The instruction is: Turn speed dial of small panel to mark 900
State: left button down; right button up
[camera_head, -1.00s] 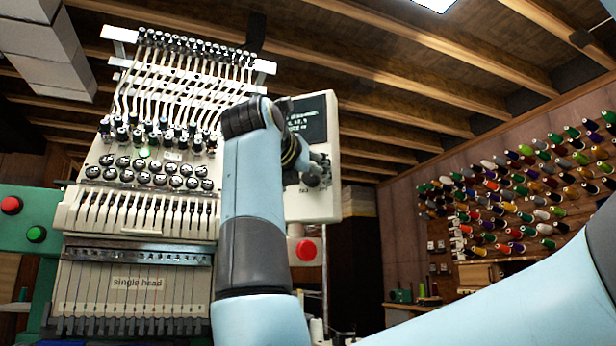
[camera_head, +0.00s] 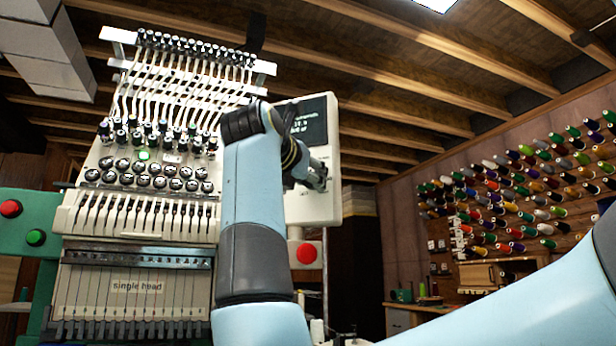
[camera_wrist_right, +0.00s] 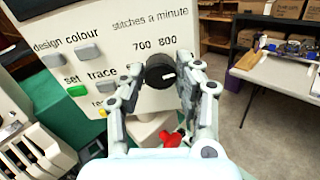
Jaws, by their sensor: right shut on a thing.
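The small panel (camera_head: 318,205) is a white box with a dark screen, right of the embroidery machine in the head view. In the right wrist view its face (camera_wrist_right: 120,60) reads "stitches a minute", with marks 700 and 800 visible. The black speed dial (camera_wrist_right: 159,72) sits below these marks, and its white pointer line points right and slightly down. My right gripper (camera_wrist_right: 163,82) is shut on the dial, one finger on each side. No 900 mark shows; the right finger covers part of the face. In the head view my right gripper (camera_head: 314,174) is at the panel's lower part and hides most of the dial.
Grey buttons (camera_wrist_right: 88,54) and a green button (camera_wrist_right: 77,91) sit left of the dial. A red button (camera_head: 306,253) is below the panel. The multi-needle machine (camera_head: 140,215) stands close on the left. A thread wall (camera_head: 520,190) is at the right.

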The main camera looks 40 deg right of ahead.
aim_at(313, 139)
jog(key=o, duration=0.9)
jog(key=shift+o, duration=1.1)
notch_tip(313, 139, up, 10)
jog(key=shift+r, duration=0.1)
pick_arm(q)
jog(key=shift+s+d, duration=0.2)
jog(key=shift+s, duration=0.15)
